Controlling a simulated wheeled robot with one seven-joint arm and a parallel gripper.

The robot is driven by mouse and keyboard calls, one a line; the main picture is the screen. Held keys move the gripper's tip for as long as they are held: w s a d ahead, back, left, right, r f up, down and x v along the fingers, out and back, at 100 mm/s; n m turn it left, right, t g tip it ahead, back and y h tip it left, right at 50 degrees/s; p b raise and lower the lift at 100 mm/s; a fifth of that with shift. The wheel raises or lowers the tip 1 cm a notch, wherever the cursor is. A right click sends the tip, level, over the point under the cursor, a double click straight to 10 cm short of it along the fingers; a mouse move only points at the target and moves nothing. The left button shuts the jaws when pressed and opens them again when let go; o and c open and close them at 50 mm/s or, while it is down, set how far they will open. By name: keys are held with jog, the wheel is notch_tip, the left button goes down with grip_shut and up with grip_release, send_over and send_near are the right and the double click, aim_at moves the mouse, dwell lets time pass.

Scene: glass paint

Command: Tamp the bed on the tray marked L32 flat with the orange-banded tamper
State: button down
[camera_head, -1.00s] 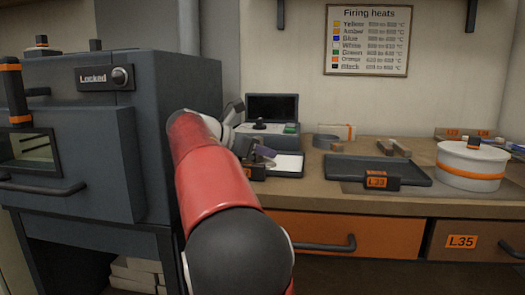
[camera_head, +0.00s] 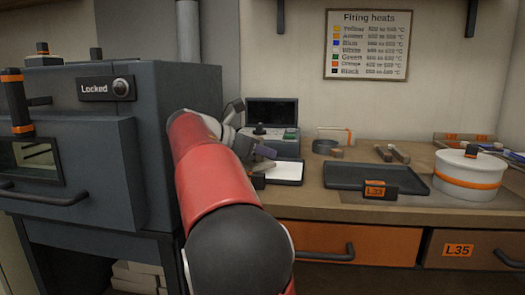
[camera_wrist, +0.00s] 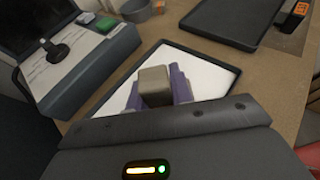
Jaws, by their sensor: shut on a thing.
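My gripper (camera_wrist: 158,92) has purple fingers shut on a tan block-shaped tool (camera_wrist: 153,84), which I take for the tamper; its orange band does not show. The gripper (camera_head: 265,152) also shows in the head view, beside my red arm. Below it lies a shallow dark tray with a flat-looking white bed (camera_wrist: 209,78). This tray also shows in the head view (camera_head: 288,172), partly behind my arm, and its label is hidden. Whether the tool touches the bed I cannot tell.
A dark empty tray (camera_head: 350,178) with an orange label, perhaps L33, sits to the right. A white lidded pot (camera_head: 468,176) stands beyond it. Two wooden-looking pieces (camera_head: 401,155) lie behind. A device with a dark screen (camera_head: 272,112) stands behind the bed tray. The kiln (camera_head: 165,100) is left.

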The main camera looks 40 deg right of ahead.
jog(key=shift+r+p, duration=0.4)
jog(key=shift+r, duration=1.65)
